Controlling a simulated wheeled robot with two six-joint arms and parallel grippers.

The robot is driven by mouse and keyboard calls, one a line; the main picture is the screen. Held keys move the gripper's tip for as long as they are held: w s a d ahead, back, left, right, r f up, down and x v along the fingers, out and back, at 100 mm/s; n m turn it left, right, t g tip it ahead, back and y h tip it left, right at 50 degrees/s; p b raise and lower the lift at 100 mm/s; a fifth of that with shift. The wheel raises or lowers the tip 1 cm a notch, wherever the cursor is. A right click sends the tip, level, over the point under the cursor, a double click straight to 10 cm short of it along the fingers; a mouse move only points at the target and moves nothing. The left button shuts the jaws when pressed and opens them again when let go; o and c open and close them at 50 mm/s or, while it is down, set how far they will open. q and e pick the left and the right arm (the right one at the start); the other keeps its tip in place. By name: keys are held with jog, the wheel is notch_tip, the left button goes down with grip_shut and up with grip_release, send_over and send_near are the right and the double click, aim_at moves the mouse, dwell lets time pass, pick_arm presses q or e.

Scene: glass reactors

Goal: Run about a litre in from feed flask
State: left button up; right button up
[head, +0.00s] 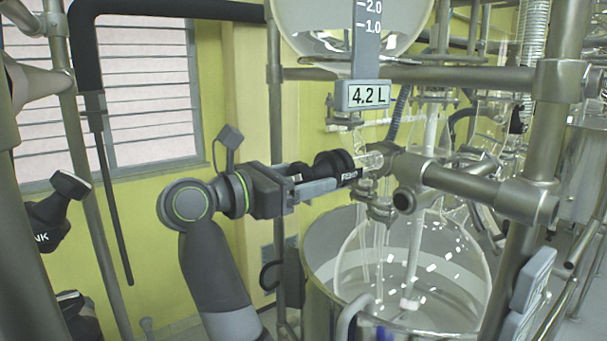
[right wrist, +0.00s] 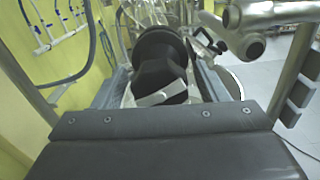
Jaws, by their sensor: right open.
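The feed flask (head: 300,15) is a clear glass vessel at the top of the head view. Its scale strip (head: 367,45) shows marks 1.0 and 2.0, and a display (head: 368,95) under it reads 4.2 L. A glass outlet with a black tap knob (head: 328,160) lies below the display. My right gripper (head: 345,172) is open at this knob. In the right wrist view the black knob (right wrist: 160,75) sits between the spread fingers; contact cannot be told. The round reactor flask (head: 455,260) stands in a metal vessel below. My left gripper is not clearly visible.
Metal frame tubes and clamps (head: 470,180) stand close to the right of my right gripper. The metal bath vessel (head: 318,250) is below it. A yellow wall and barred window (head: 150,90) are behind, with more glassware at the right.

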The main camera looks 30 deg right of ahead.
jog(key=c, duration=1)
